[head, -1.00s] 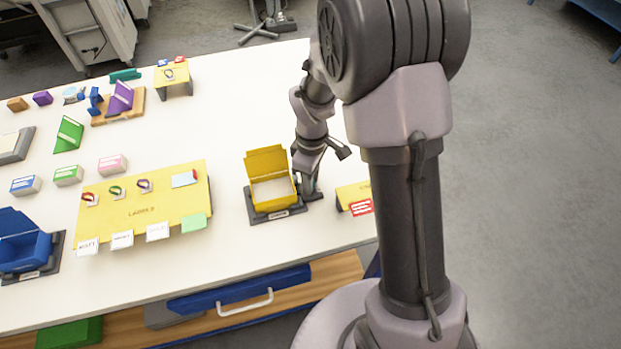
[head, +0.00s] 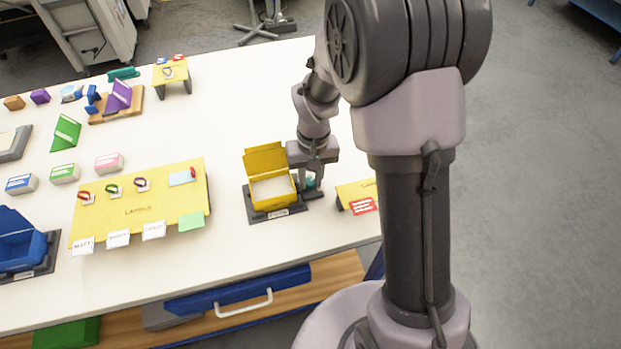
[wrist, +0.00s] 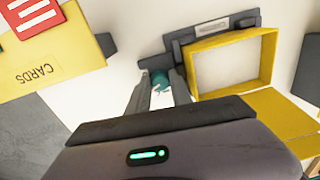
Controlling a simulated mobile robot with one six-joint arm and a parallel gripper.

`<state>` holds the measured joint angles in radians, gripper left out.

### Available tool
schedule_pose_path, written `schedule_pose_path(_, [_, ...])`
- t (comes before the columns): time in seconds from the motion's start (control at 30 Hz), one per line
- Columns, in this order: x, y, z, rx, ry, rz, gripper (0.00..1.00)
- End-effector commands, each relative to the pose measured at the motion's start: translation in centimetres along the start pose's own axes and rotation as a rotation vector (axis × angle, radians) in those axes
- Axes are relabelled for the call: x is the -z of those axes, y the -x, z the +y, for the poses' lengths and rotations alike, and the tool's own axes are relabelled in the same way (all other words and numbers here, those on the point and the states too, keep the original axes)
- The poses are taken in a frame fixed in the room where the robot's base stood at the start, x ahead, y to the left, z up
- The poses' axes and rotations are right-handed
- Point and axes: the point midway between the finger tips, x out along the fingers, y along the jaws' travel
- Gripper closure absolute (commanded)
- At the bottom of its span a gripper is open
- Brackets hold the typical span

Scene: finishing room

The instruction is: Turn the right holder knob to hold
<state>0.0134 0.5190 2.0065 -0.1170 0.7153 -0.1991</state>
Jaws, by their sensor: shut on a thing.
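The right holder is a dark grey base (head: 257,215) with an open yellow box (head: 271,204) in it, lid raised at the back. Its teal knob (wrist: 160,79) sits at the side of the base. My gripper (head: 311,186) is at the right end of this holder, pointing down. In the wrist view my gripper (wrist: 160,88) has its two fingers on either side of the knob, shut on it. The fingers hide part of the knob, and I cannot read its setting. The yellow box also shows in the wrist view (wrist: 264,62), right of the fingers.
A yellow cards stand (head: 352,192) with a red and white card (head: 363,206) is close on the right. A yellow labels board (head: 140,212) lies to the left. A blue box (head: 20,250) in another holder is at far left. The table behind the holder is clear.

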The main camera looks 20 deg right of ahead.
Motion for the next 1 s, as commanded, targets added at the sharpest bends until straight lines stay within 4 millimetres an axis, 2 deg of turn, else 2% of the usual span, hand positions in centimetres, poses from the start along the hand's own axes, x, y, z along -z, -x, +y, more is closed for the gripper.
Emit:
schedule_pose_path(0.2, [0.07,-0.03,-0.03,0.000,-0.176,0.009,1.00])
schedule_pose_path(0.5, [0.07,0.02,-0.06,0.000,-0.347,0.017,1.00])
schedule_pose_path(1.0, [0.07,0.09,-0.08,0.001,-0.432,0.020,1.00])
